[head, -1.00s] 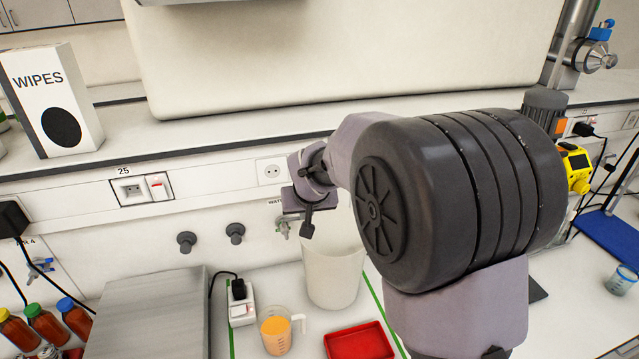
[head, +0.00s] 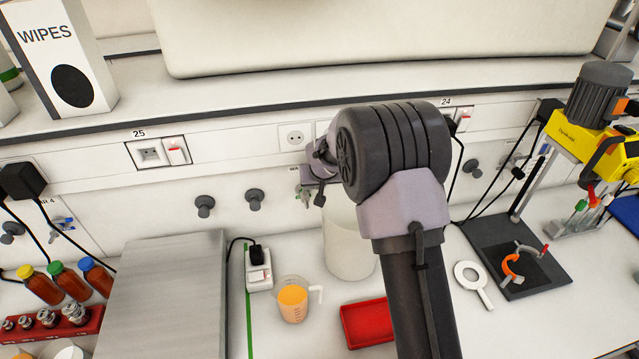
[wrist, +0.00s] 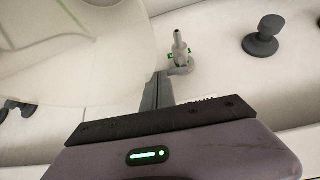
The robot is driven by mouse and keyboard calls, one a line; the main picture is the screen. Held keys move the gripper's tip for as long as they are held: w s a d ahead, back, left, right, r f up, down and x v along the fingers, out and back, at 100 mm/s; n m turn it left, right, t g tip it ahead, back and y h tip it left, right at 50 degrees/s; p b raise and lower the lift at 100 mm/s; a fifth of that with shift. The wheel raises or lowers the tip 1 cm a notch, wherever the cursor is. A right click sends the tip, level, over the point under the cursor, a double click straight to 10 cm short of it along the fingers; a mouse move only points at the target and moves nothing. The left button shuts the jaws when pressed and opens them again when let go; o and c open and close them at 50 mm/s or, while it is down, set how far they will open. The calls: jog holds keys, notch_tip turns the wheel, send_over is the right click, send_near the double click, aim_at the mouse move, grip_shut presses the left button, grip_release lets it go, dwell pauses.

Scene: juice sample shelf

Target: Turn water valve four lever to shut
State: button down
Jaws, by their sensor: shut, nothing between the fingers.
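The water valve (head: 304,196) is a small grey tap with green parts on the back wall, left of the white bucket. Its wall label is partly covered by my arm. In the wrist view the valve (wrist: 180,56) has a grey nozzle, with green bits of the lever showing on both sides of it. How the lever is turned is hard to tell. My gripper (head: 319,198) is shut and empty, close beside the valve on its right in the head view. In the wrist view its fingers (wrist: 161,80) end just short of the valve; contact cannot be told.
Grey knobs (head: 255,199) stick out of the wall to the left. A blue-levered valve (head: 62,224) is at far left. A jug of orange juice (head: 292,300) and a red tray (head: 366,322) stand in front.

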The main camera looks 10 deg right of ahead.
jog(key=shift+w+f, duration=0.15)
jog(key=shift+f, duration=0.05)
jog(key=shift+w+d+f+b, duration=0.15)
jog(key=shift+f+b, duration=0.1)
jog(key=shift+b, duration=0.35)
jog(key=shift+f, duration=0.1)
